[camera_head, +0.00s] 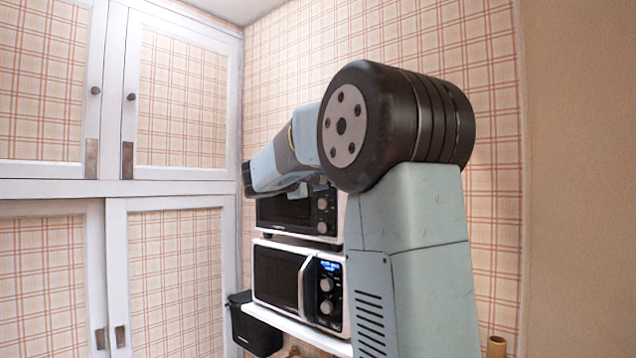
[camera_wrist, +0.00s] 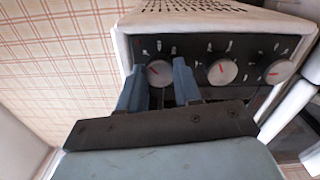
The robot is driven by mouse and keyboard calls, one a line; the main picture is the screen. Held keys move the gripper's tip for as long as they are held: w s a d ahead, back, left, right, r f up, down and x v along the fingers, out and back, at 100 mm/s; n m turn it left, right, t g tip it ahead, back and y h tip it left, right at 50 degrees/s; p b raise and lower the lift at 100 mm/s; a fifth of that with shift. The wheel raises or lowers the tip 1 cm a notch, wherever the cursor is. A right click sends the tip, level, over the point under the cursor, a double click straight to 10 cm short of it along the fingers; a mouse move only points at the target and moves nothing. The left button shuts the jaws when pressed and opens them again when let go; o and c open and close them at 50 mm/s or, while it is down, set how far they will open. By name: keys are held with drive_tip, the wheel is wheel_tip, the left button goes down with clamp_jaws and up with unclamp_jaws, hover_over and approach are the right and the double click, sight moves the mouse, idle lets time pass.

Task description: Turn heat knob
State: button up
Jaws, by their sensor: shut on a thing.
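The upper oven (camera_head: 285,211) is white with a dark front and stands on top of a white microwave; its panel (camera_wrist: 205,50) also shows in the wrist view. The panel carries a row of three pale round knobs with red marks. My gripper (camera_wrist: 158,84) has its two blue fingers on either side of the left knob (camera_wrist: 158,72), shut on it. The middle knob (camera_wrist: 222,69) and the right knob (camera_wrist: 279,71) are free. The labels are too small to read, so which knob sets heat cannot be told.
The white microwave (camera_head: 279,280) with a lit display sits below on a white shelf (camera_head: 290,331). A black bin (camera_head: 254,328) is at the shelf's left. White cupboards (camera_head: 165,100) fill the left. A plaid wall is behind the appliances.

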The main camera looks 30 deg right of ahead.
drive_tip(key=m, duration=0.4)
drive_tip(key=shift+f+m, duration=0.3)
drive_tip(key=m, duration=0.4)
drive_tip(key=shift+m, duration=0.3)
drive_tip(key=m, duration=0.4)
drive_tip(key=shift+m, duration=2)
drive_tip(key=shift+r, duration=0.1)
drive_tip(key=o, duration=0.8)
drive_tip(key=shift+c, duration=0.2)
